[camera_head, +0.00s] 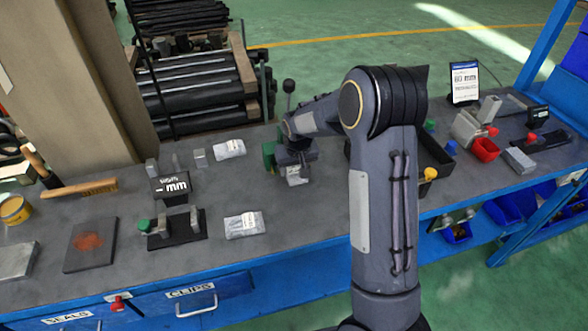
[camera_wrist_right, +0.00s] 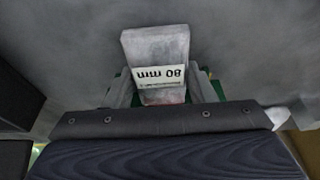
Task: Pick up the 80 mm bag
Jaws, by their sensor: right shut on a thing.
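My right gripper (camera_head: 296,165) reaches down over the middle of the bench. It is shut on the 80 mm bag (camera_head: 297,178), a small grey bag with a white label. In the right wrist view the bag (camera_wrist_right: 156,48) sticks out between the two fingers, its "80 mm" label upside down. I cannot tell whether the bag touches the bench top. Two similar grey bags with white labels lie flat on the bench, one at the back (camera_head: 230,149) and one nearer the front (camera_head: 245,225). My left gripper is not in view.
A black stand with a "mm" sign (camera_head: 170,187) and a dark base with a green knob (camera_head: 176,230) stand to the left. A brush (camera_head: 80,189) lies farther left. Bare bench surrounds the gripper's left side.

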